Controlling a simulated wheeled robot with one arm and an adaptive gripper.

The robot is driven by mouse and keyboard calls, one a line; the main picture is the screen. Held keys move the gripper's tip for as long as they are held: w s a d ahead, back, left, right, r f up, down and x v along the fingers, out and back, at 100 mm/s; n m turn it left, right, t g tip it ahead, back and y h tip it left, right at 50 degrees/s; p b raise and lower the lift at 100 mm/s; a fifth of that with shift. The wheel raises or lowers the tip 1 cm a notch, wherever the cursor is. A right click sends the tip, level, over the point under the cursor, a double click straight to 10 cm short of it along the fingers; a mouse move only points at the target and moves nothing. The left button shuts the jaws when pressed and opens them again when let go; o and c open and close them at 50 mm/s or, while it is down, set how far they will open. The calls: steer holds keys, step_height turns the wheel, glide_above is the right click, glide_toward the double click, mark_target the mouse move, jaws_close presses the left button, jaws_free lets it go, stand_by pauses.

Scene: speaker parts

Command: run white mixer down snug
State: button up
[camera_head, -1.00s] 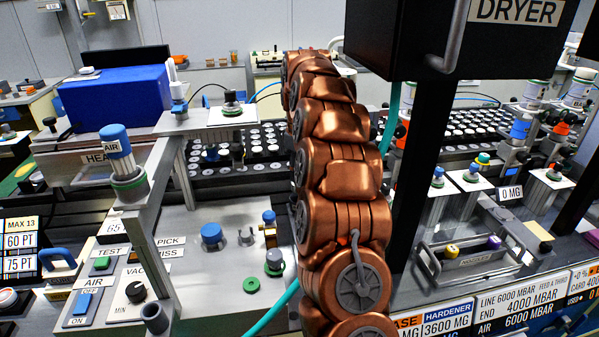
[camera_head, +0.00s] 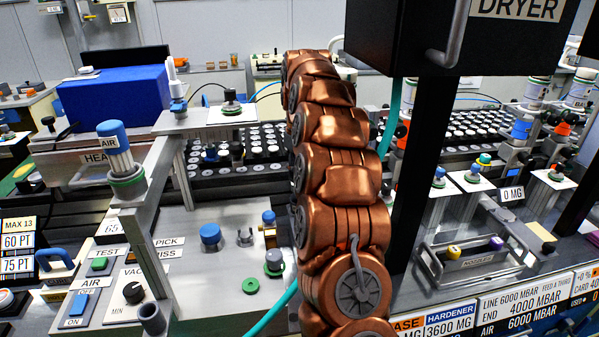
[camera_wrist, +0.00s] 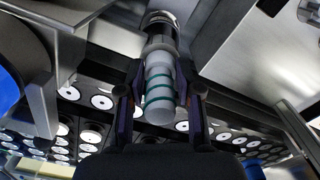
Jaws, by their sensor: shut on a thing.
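In the wrist view, the white mixer (camera_wrist: 160,84) is a pale tube with teal bands and a rounded tip. Its upper end meets a dark metal collar (camera_wrist: 160,28); I cannot tell how far it is seated. My gripper (camera_wrist: 160,103) is shut on the mixer, with one dark finger on each side. In the head view my copper arm hides the gripper and the mixer.
Trays of round white-topped parts (camera_head: 240,155) lie behind and below. A black DRYER box (camera_head: 455,40) hangs on a post to the right of my arm. A blue box (camera_head: 115,100) stands at left. A nozzle tray (camera_head: 475,258) sits at right.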

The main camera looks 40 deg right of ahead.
steer(key=shift+m+b, duration=0.3)
steer(key=shift+m, duration=0.5)
steer(key=shift+m+b, duration=0.35)
steer(key=shift+m, duration=0.55)
steer(key=shift+f+m+b, duration=0.15)
steer(key=shift+m+b, duration=0.25)
steer(key=shift+m, duration=0.6)
steer(key=shift+m+b, duration=0.35)
steer(key=shift+m, duration=0.35)
